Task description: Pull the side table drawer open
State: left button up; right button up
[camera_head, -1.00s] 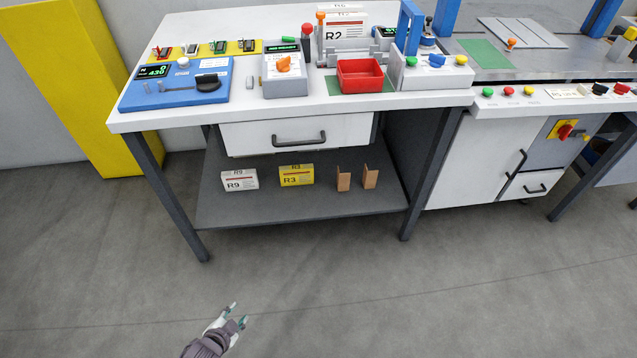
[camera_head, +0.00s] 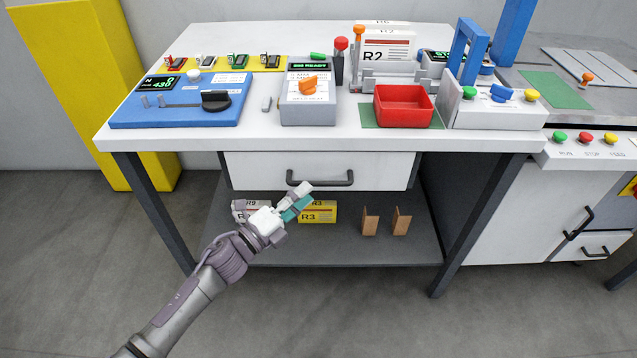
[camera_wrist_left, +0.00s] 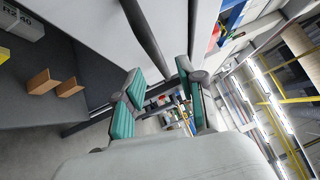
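The side table drawer (camera_head: 255,172) is a white front under the white tabletop and looks closed. Its dark bar handle (camera_head: 335,183) sits at the middle of the front. My right gripper is not in view.
The tabletop (camera_head: 300,142) carries a blue panel (camera_head: 180,112), a grey control box (camera_head: 308,108) and a red tray (camera_head: 402,110). The lower shelf (camera_head: 340,252) holds boxes and brown bookends (camera_head: 370,222). Table legs (camera_head: 155,215) flank the drawer. The floor in front is clear.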

aim_at(318, 183)
pick_arm(q)
jog(key=x, duration=0.5)
jog(key=shift+w+d, duration=0.1)
jog(key=shift+w, duration=0.05)
grip_shut()
